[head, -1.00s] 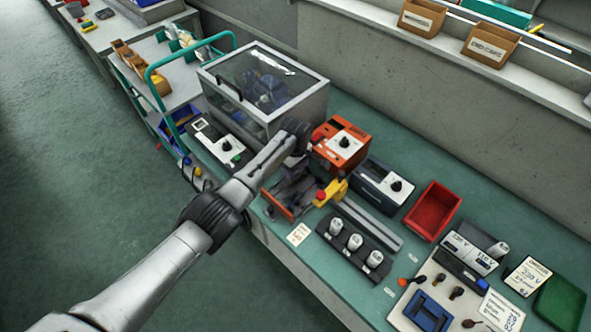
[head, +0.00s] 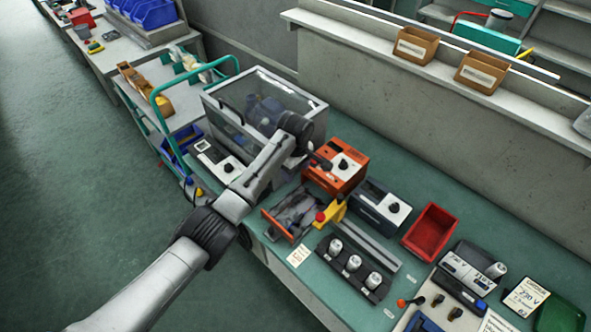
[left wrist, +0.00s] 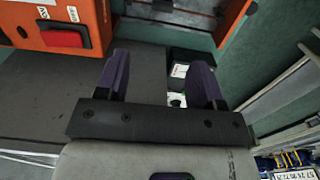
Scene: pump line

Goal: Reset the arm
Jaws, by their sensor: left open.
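My left arm comes in from the lower left in the head view and reaches over the front edge of the bench. Its dark wrist end (head: 300,128) is in front of the clear-lidded enclosure (head: 225,95), left of the orange unit (head: 345,165). In the left wrist view my left gripper (left wrist: 160,82) has its two purple fingers wide apart. Nothing is held between them. Beyond the fingers are a dark grey surface (left wrist: 50,95) and a small black item with a white label (left wrist: 181,72). My right gripper is not in view.
An orange box with a red button (left wrist: 62,35) is close on the left in the wrist view. The bench holds a red tray (head: 430,230), a rack of white cylinders (head: 353,264) and a grey-black control box (head: 382,204). A trolley with a teal handle (head: 195,75) stands left. The floor is clear.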

